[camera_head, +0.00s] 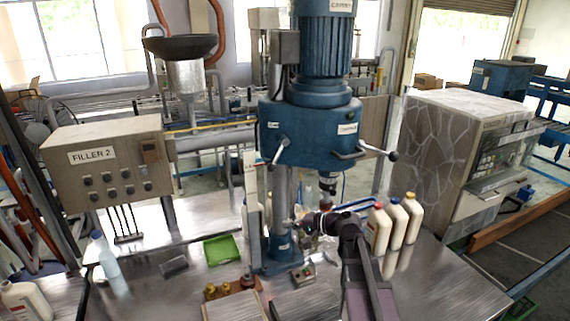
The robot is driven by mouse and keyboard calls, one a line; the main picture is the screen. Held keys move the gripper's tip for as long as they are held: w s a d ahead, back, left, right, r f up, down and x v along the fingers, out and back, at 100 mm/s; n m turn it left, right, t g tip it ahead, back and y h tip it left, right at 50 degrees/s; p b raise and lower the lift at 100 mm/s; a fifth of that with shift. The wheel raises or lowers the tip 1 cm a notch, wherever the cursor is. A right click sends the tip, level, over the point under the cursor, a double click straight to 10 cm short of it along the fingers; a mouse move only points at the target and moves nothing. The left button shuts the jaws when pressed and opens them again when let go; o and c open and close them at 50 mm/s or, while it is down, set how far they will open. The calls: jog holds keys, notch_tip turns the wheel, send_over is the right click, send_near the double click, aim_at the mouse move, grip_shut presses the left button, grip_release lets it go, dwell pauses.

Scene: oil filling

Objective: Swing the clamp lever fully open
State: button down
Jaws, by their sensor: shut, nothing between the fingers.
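The blue capper machine (312,130) stands at the centre of the table on a grey column (285,190). A lever with a dark ball knob (391,155) sticks out from the right of its head. A second lever with a dark knob (283,141) sits on the head's left front. Which lever is the clamp lever, I cannot tell for sure. A small pale label (284,246) sits low on the column. My gripper (306,224) is shut and empty, beside the lower column and below the head. Small parts around its fingertips are hard to make out, and contact is unclear.
White bottles (397,222) with coloured caps stand just right of my arm. A green tray (221,249) and a dark block (174,266) lie to the left. A small button box (303,275) is in front of the column. The table's right front (445,285) is clear.

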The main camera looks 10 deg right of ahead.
aim_at(278, 155)
jog(key=w+d+r+m+t+y+p, duration=0.1)
jog(key=w+d+r+m+t+p, duration=0.2)
jog(key=d+r, duration=0.5)
notch_tip(278, 155, up, 4)
jog(key=shift+w+f+m+t, duration=0.25)
jog(key=shift+w+m+t, duration=0.5)
jog(key=shift+t, duration=0.45)
jog(key=shift+a, duration=0.15)
jog(key=p+x, duration=0.1)
jog(key=x, duration=0.9)
jog(key=shift+s+r, duration=0.1)
jog(key=shift+r, duration=0.05)
